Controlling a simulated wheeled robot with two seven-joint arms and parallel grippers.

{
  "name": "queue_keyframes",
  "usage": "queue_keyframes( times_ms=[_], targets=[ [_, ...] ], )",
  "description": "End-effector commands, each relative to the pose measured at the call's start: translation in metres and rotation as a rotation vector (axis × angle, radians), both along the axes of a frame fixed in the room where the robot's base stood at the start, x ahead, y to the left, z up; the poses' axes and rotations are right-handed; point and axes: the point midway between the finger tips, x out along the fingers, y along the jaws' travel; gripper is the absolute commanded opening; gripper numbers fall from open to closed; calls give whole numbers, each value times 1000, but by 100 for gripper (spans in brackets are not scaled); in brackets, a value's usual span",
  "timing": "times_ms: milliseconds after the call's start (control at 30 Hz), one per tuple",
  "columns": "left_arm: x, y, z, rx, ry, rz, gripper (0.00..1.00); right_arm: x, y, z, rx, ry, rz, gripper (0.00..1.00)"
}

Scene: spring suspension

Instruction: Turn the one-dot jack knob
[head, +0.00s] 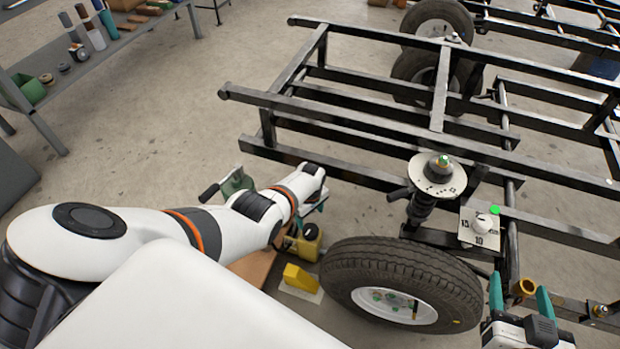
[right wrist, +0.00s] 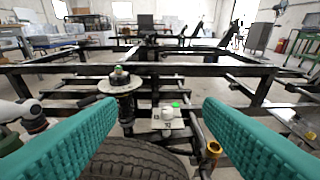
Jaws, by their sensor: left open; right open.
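A white plate (head: 466,236) marked 15 and 10 sits by the frame, with a round white knob (head: 483,224) and a bright green spot (head: 495,210). A round pale disc (head: 430,183) with small dark marks and a green-topped centre caps the spring unit. I cannot tell which part is the one-dot jack knob. My right gripper (head: 521,294) is open and empty, beyond the tyre's right side; in the right wrist view its teal fingers frame the plate (right wrist: 181,134). My left gripper (head: 318,208) is mostly hidden behind my arm, above a yellow jack-like body (head: 308,246), open.
A brass-coloured ring (head: 524,287) is close to my right fingers. A yellow block (head: 300,278) and a green part with a black handle (head: 208,192) are near my left arm.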

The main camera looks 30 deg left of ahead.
Motion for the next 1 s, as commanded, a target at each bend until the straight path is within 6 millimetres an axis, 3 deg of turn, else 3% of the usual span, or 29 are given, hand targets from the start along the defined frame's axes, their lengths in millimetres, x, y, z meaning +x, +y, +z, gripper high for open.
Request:
queue_keyframes(
  times_ms=[200, 433, 633, 1000],
  targets=[
    [0, 0, 16, 0, 0, 0, 72, -23, -12, -34, -63, 264, -18, 61],
    [0, 0, 25, 0, 0, 0, 72, -51, -24, -61, -112, 481, -33, 61],
    [0, 0, 28, 0, 1, 0, 72, -64, -28, -70, -131, 567, -39, 61],
    [0, 0, 28, 1, -1, -3, 72, -65, -29, -72, -132, 577, -40, 61]
  ],
)
